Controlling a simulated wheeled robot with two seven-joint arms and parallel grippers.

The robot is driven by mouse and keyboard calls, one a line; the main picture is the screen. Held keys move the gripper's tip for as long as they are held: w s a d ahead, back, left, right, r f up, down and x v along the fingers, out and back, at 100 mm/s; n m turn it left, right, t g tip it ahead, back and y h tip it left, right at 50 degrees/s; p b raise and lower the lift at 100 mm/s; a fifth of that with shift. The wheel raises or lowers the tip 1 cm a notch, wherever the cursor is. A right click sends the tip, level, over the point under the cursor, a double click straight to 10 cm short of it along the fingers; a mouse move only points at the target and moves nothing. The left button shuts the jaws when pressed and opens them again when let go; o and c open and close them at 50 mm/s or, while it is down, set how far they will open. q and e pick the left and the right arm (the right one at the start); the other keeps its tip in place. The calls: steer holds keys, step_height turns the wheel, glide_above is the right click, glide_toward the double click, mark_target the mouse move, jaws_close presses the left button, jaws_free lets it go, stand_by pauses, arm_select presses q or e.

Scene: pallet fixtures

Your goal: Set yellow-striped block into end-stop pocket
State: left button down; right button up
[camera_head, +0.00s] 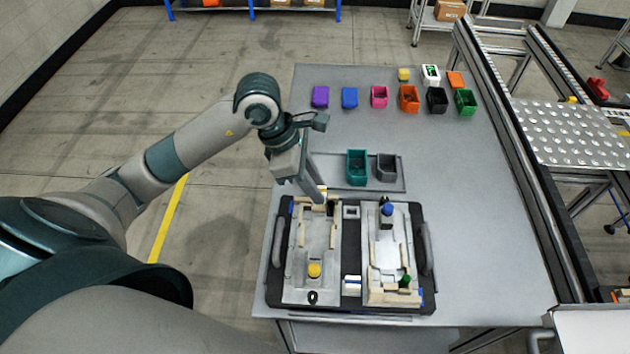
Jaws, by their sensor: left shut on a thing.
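My left gripper (323,200) reaches down over the upper part of the left grey fixture plate (297,285). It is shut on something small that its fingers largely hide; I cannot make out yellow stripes. Pale wood-coloured blocks (304,232) line the plate near the gripper. I cannot tell which gap is the end-stop pocket. A yellow knob (314,270) stands on the lower part of this plate. My right gripper is not in view.
The black pallet (352,306) also carries a right grey plate (382,258) with a blue knob (387,209) and wood-coloured pieces. Behind it, a tray (393,187) holds teal (357,167) and grey (387,167) bins. Several coloured bins stand further back. The table's right side is clear.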

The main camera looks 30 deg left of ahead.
arm_select(q)
step_height(320, 180, down, 4)
steer(key=b, duration=0.3)
steer(key=shift+f+b, duration=0.95)
steer(key=shift+b, duration=0.05)
steer(key=shift+f+b, duration=0.9)
steer(key=shift+b, duration=0.15)
steer(key=c, duration=1.5)
jaws_free()
steer(key=shift+o, duration=0.2)
steer(key=shift+r, duration=0.1)
